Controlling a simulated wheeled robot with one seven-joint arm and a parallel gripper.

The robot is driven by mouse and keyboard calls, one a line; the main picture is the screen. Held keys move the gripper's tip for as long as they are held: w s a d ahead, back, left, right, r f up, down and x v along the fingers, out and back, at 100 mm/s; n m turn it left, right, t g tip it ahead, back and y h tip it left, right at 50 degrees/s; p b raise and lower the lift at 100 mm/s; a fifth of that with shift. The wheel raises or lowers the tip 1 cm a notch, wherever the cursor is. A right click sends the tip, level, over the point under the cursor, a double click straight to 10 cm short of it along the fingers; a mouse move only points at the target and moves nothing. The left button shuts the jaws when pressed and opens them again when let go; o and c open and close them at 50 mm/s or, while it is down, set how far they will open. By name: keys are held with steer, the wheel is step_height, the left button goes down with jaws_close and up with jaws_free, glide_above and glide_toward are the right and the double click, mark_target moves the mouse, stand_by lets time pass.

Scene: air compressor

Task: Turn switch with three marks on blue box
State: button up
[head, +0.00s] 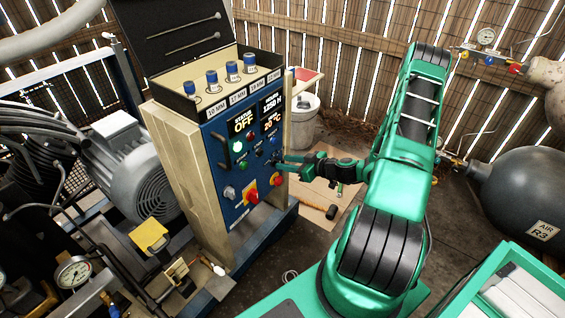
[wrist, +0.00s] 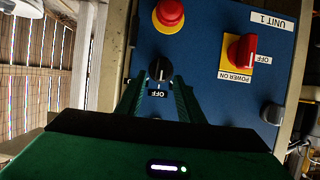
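The blue box (head: 226,165) stands left of my arm in the head view, and its blue panel fills much of the wrist view (wrist: 213,95). A small black rotary switch (wrist: 159,67) sits on the panel, with a black OFF label (wrist: 158,94) beside it, upside down in the wrist view. I cannot make out all its marks. My gripper (wrist: 159,82) is open, its two green fingers pointing at the panel, one on each side of the switch. Contact cannot be told. In the head view my gripper (head: 282,160) is at the panel's right edge and largely covers the switch.
A red push button (wrist: 169,12) and a red power switch (wrist: 239,52) on a yellow plate are close by. A grey knob (wrist: 273,113) is farther right.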

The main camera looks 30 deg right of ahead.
steer(key=shift+x, duration=1.4)
